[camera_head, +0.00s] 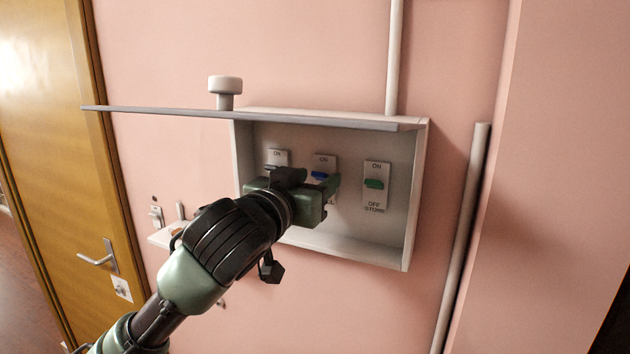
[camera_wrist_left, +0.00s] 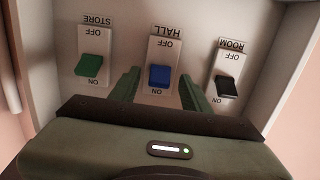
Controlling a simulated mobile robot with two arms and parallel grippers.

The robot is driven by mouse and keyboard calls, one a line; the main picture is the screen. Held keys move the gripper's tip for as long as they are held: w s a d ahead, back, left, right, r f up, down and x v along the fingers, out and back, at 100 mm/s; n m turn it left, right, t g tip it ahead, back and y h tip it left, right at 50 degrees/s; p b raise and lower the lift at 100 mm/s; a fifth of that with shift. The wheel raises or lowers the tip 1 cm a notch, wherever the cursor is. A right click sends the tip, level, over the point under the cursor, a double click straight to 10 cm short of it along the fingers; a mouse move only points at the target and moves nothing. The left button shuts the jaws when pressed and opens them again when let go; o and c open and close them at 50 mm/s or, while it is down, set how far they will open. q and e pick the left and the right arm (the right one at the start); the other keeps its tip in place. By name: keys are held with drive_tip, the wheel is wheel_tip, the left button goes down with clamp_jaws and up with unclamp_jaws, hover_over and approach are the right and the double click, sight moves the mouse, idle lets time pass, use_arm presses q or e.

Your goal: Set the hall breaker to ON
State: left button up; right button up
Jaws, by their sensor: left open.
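The hall breaker (camera_wrist_left: 165,47) is the middle of three switches in a white wall box. The wrist view shows it upside down, with its blue lever (camera_wrist_left: 159,76) at the ON end of the plate. In the head view (camera_head: 321,175) the lever also shows just below the ON label, partly covered by my gripper. My left gripper (camera_head: 318,185) is inside the box in front of this breaker. In the wrist view its green fingers (camera_wrist_left: 160,86) are open, one on each side of the blue lever. I cannot tell if they touch it. My right gripper is in neither view.
The store breaker (camera_head: 376,198) has a green lever, and the room breaker (camera_wrist_left: 232,59) a black one. A door (camera_head: 60,160) stands left.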

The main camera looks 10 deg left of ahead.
use_arm(q)
drive_tip(key=b+v, duration=0.3)
drive_tip(key=v, duration=0.4)
drive_tip(key=shift+s, duration=0.25)
